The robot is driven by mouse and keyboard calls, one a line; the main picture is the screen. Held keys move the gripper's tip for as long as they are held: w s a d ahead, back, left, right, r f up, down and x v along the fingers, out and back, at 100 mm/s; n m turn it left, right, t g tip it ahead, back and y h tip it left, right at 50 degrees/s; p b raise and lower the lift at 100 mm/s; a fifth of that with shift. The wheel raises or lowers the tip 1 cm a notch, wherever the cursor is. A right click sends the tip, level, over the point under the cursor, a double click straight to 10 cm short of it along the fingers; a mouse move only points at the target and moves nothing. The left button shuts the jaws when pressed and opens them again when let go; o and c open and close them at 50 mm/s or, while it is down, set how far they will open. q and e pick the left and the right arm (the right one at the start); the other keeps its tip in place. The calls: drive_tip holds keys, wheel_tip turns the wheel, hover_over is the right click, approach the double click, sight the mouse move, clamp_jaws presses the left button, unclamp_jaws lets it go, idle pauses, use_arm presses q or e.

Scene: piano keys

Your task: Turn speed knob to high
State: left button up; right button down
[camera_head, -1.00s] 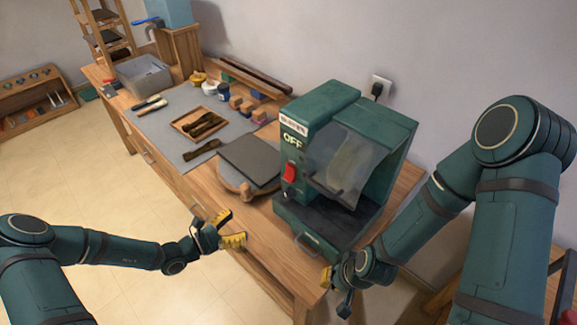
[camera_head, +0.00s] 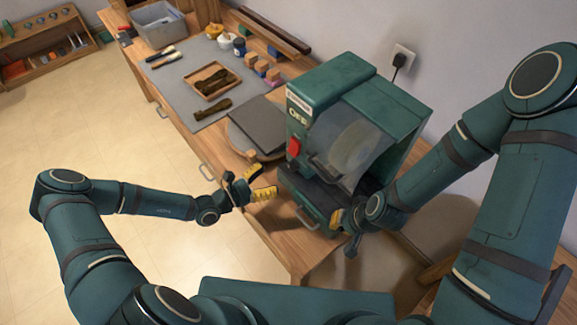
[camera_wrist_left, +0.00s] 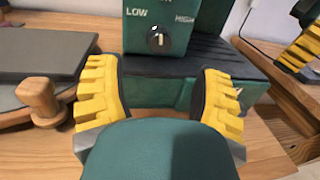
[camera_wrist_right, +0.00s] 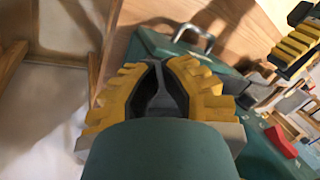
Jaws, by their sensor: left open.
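The speed knob (camera_wrist_left: 158,40) is a small dark round knob with a white mark pointing roughly up. It sits on the green machine's front panel, between LOW on its left and HIGH on its right. My left gripper (camera_wrist_left: 157,75) is open and empty in front of the panel, with the knob beyond and between its fingertips, apart from it. In the head view my left gripper (camera_head: 252,186) is left of the green machine (camera_head: 335,85), whose panel reads OFF above a red switch (camera_head: 293,147). My right gripper (camera_wrist_right: 158,68) looks shut and empty, by the machine's front right.
A round turntable with a dark slab (camera_head: 258,124) stands left of the machine. A wooden tray (camera_head: 214,84), tools and jars lie on the grey mat behind. The machine's black ledge (camera_wrist_left: 255,72) juts out right of the knob. The floor at left is clear.

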sight(289, 167)
use_arm(q)
drive_tip(key=x, duration=0.7)
drive_tip(key=shift+w+d, duration=0.2)
clamp_jaws()
